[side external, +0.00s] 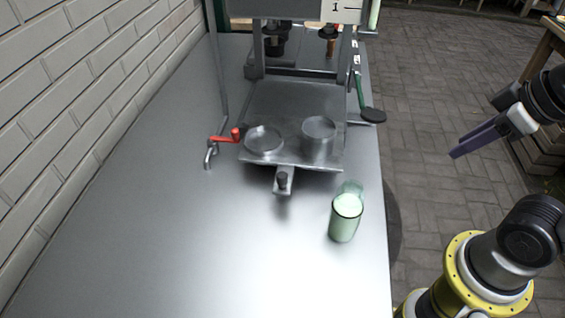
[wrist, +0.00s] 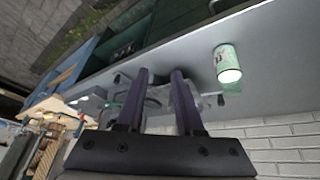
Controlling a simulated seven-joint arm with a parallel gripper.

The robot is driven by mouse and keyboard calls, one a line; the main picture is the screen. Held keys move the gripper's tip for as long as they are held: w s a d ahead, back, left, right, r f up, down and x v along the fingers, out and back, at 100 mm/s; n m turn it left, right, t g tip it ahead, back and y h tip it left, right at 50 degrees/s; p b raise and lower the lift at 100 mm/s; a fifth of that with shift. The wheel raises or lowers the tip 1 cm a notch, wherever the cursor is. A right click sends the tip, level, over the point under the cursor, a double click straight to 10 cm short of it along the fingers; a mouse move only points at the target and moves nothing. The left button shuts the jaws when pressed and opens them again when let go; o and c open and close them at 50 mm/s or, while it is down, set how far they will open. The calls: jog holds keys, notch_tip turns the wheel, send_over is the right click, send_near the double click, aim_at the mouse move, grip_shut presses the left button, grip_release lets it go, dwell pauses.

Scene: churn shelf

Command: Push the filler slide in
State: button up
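The filler slide (side external: 285,158) is a flat metal plate under the filler frame on the steel counter, extending toward the camera. It bears a shallow round metal cup (side external: 264,139) on the left and a taller one (side external: 319,137) on the right. A bracket with a dark knob (side external: 282,181) sits at its front edge. My gripper (side external: 456,153) is in the air to the right of the counter, well apart from the slide. In the wrist view its two purple fingers (wrist: 162,73) stand apart with nothing held. Metal parts behind the fingers are partly hidden there.
A glass jar of pale green-white liquid (side external: 345,217) stands on the counter right of the slide's front; it also shows in the wrist view (wrist: 228,65). A red-handled tap (side external: 226,138) is left of the slide. A brick wall (side external: 90,90) borders the left. The front counter is clear.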

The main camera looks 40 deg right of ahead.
jog(key=r+n, duration=0.1)
jog(key=w+r+n, duration=0.1)
jog(key=r, duration=0.1)
jog(key=shift+w+d+r+n+h, duration=0.15)
jog(key=shift+d+n+h, duration=0.15)
jog(key=shift+d+n, duration=0.1)
jog(key=c, duration=0.5)
jog(key=w+a+r+n+g, duration=0.1)
jog(key=w+r+n, duration=0.3)
jog(key=n, duration=0.1)
jog(key=shift+w+a, duration=0.3)
jog(key=shift+w, duration=0.05)
jog(key=w+a+r+n+g+h, duration=0.1)
jog(key=w+a+r+n+g, duration=0.1)
jog(key=w+a+n, duration=0.75)
jog(key=s+a+f+n+h, duration=0.1)
jog(key=a+f+n, duration=0.3)
jog(key=a, duration=0.7)
jog(key=a+f+n+h, duration=0.15)
jog(key=a+f, duration=0.35)
jog(key=a, duration=0.6)
send_over(281, 192)
jog(key=s+a, duration=0.1)
jog(key=a, duration=0.1)
jog(key=shift+n+y, duration=0.35)
jog(key=shift+n, duration=0.05)
jog(key=shift+d+f, duration=0.15)
jog(key=shift+f, duration=4.7)
